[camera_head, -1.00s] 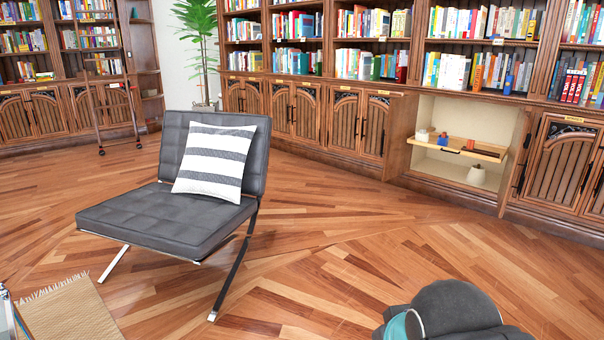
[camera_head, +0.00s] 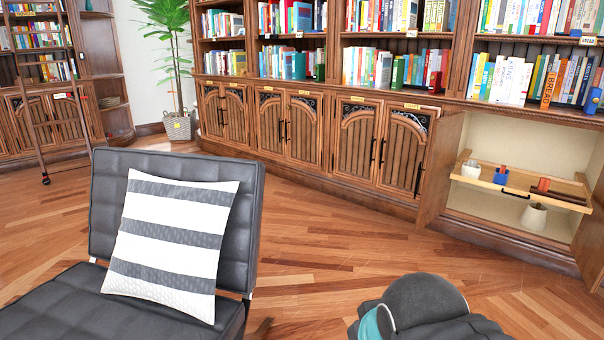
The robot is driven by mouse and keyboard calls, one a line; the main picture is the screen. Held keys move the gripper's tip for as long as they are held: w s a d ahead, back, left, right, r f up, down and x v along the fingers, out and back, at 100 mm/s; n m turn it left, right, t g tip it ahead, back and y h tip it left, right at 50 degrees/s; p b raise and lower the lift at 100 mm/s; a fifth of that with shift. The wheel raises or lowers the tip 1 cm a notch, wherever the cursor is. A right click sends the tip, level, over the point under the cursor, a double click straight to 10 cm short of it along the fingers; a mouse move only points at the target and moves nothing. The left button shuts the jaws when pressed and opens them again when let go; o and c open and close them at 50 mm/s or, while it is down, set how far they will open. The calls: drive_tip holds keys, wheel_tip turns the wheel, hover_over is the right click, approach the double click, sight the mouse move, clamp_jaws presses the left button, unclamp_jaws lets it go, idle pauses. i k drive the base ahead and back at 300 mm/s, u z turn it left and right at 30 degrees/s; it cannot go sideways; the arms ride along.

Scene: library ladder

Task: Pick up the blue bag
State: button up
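No blue thing shows clearly as a bag. A small blue object (camera_head: 501,176) with a reddish top stands on a pulled-out wooden tray (camera_head: 528,186) in the open cabinet at the right. Another small blue object (camera_head: 593,101) stands on the bookshelf ledge at the far right. Both are too small to identify surely. My arm's dark rounded part shows at the bottom right. My gripper is out of view.
A white jug (camera_head: 471,169) and a brown-red item (camera_head: 556,192) share the tray; a pale vase (camera_head: 534,217) stands below. A grey chair (camera_head: 80,190) with a striped cushion (camera_head: 172,245) fills the lower left. Wooden floor (camera_head: 320,250) lies clear before the cabinets.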

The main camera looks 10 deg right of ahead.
sight(501, 179)
drive_tip(key=z, duration=0.25)
drive_tip(key=i, duration=2.35)
drive_tip(key=z, duration=1.6)
drive_tip(key=i, duration=1.15)
drive_tip(key=z, duration=1.25)
drive_tip(key=i, duration=0.35)
drive_tip(key=z, duration=0.2)
